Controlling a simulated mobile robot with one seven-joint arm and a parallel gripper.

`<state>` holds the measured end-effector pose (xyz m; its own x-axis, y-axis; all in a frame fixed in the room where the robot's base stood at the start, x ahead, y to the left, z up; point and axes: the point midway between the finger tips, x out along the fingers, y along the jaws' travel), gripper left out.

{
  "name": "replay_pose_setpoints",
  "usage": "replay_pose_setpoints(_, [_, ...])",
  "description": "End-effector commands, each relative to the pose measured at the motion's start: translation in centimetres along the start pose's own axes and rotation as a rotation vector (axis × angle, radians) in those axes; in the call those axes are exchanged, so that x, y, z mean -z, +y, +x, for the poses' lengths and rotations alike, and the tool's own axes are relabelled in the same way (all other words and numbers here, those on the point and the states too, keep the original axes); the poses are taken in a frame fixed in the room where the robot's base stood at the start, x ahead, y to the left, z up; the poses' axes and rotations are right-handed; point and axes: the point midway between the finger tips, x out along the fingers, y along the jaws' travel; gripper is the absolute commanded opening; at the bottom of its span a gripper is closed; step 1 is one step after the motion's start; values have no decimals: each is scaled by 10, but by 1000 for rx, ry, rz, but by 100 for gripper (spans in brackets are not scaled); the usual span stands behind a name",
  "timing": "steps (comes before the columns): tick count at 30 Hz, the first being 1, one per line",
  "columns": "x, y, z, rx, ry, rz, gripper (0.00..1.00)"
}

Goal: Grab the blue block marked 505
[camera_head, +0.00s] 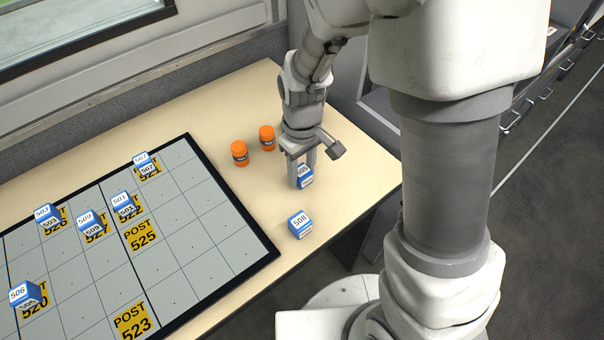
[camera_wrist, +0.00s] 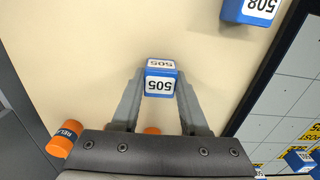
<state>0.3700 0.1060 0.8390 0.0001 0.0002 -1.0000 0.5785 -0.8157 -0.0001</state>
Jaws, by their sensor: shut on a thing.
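The blue block marked 505 (camera_head: 305,177) is at the right part of the table, with white labels on its top and side. My gripper (camera_head: 303,172) reaches down over it, with its fingers on either side of the block. In the wrist view the block 505 (camera_wrist: 160,80) sits between the two fingertips (camera_wrist: 160,82), and the fingers are shut on it. Whether the block touches the table or is slightly above it, I cannot tell.
Blue block 508 (camera_head: 300,224) stands close by, nearer the table's front edge. Two orange cylinders (camera_head: 240,153) (camera_head: 267,138) stand behind and left of my gripper. A black-framed grid board (camera_head: 206,206) with yellow POST labels and several blue blocks lies to the left.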

Motion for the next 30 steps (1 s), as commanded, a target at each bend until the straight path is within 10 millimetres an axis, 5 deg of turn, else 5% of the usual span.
replay_pose_setpoints(14, [0, 0, -7, 0, 1, 0, 0])
replay_pose_setpoints(21, [1, 1, -48, -2, 6, 1, 0])
replay_pose_setpoints(30, [-64, 10, -82, -1, 4, 4, 0])
